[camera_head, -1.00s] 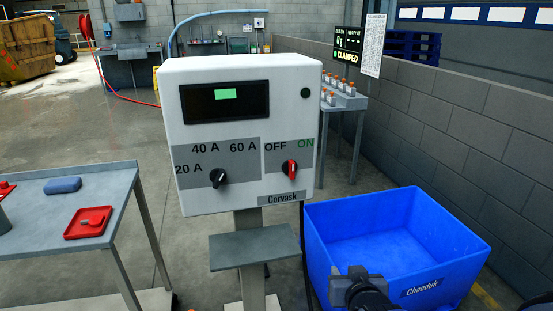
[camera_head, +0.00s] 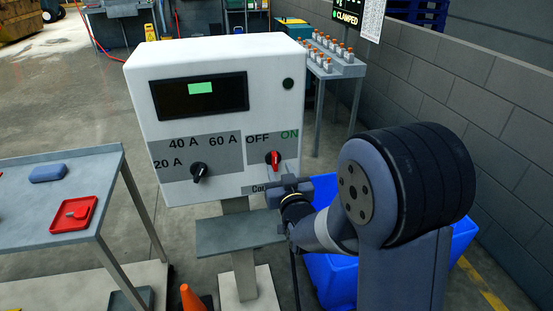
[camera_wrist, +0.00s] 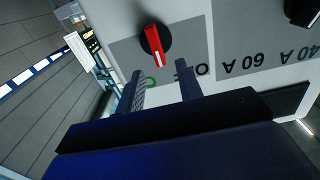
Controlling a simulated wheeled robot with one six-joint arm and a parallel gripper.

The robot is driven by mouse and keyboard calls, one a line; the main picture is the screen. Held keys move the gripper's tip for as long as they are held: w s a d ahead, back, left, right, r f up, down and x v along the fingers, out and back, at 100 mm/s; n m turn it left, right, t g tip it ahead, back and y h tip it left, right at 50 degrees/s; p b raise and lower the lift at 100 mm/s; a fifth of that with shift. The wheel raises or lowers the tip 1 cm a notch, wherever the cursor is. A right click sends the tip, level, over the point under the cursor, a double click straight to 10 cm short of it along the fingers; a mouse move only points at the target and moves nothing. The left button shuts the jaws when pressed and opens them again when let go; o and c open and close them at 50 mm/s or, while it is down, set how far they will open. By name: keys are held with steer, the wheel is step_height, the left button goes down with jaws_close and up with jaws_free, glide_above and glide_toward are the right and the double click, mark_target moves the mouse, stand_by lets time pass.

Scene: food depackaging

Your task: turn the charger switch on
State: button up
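The charger (camera_head: 222,62) is a white box on a post with a dark display that has a small green patch. Its red switch (camera_head: 274,158) sits below the words OFF and ON. The pointer stands about upright; I cannot tell which word it marks. My gripper (camera_head: 288,186) is just below and right of the switch. In the wrist view my gripper (camera_wrist: 160,80) is open and empty. The red switch (camera_wrist: 156,44) shows upside down, just beyond the fingertips and roughly between them. The fingers partly cover the OFF and ON lettering.
A black dial (camera_head: 199,170) with ampere marks is left of the switch. A grey shelf (camera_head: 240,234) juts out below the box. A blue bin (camera_head: 333,272) stands behind my arm. A grey table (camera_head: 60,196) with a red tray is at left. An orange cone (camera_head: 192,298) is at the bottom.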

mark_target(276, 160)
steer(key=shift+p+x, duration=0.4)
steer(key=shift+x, duration=1.65)
jaws_close()
